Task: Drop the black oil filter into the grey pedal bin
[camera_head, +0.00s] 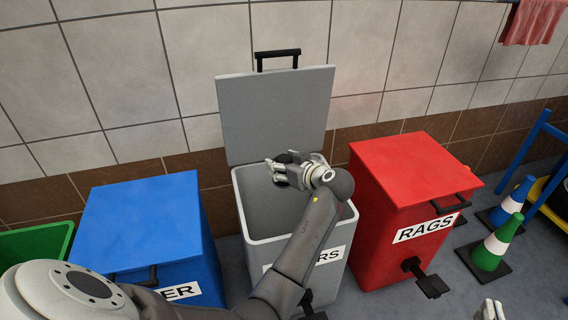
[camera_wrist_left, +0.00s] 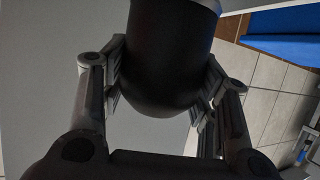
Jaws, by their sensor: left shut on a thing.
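The grey pedal bin (camera_head: 250,216) stands in the middle of the head view with its lid (camera_head: 276,115) raised against the wall. Its label is partly covered by my arm and shows "RS". My left gripper (camera_head: 280,170) is over the bin's open mouth, shut on the black oil filter (camera_wrist_left: 170,55). In the left wrist view the filter sits between both fingers, dark and rounded. In the head view it is mostly hidden by the gripper. The tip of my right gripper (camera_head: 490,310) shows at the bottom right edge; its opening is unclear.
A blue bin (camera_head: 140,220) stands to the left and a red bin (camera_head: 405,170) labelled RAGS to the right, both with lids down. A green bin (camera_head: 40,240) is at far left. Cones (camera_head: 490,250) and a blue frame (camera_head: 530,160) stand at the right.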

